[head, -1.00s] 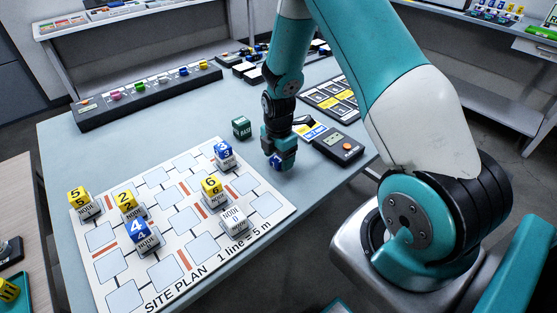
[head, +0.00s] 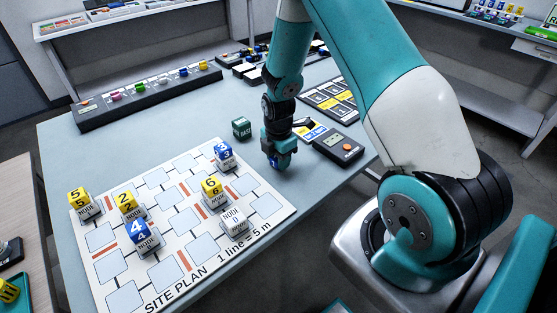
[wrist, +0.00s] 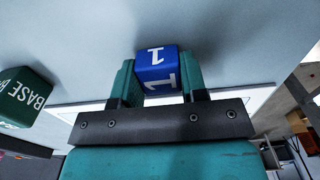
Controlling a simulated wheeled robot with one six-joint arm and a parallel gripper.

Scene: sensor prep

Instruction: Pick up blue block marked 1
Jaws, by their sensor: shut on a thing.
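The blue block marked 1 (wrist: 156,76) sits between the two fingers of my gripper (wrist: 158,84) in the wrist view, with white 1s on two of its faces. The teal fingers are shut on its sides. In the head view my gripper (head: 280,165) points down at the table to the right of the site plan board, and only a little blue shows at its fingertips. Whether the block touches the table there is hard to tell.
A green block marked BASE (head: 241,128) stands left of my gripper. The site plan board (head: 205,255) holds several numbered blocks on nodes. A black rack (head: 150,97) stands at the back.

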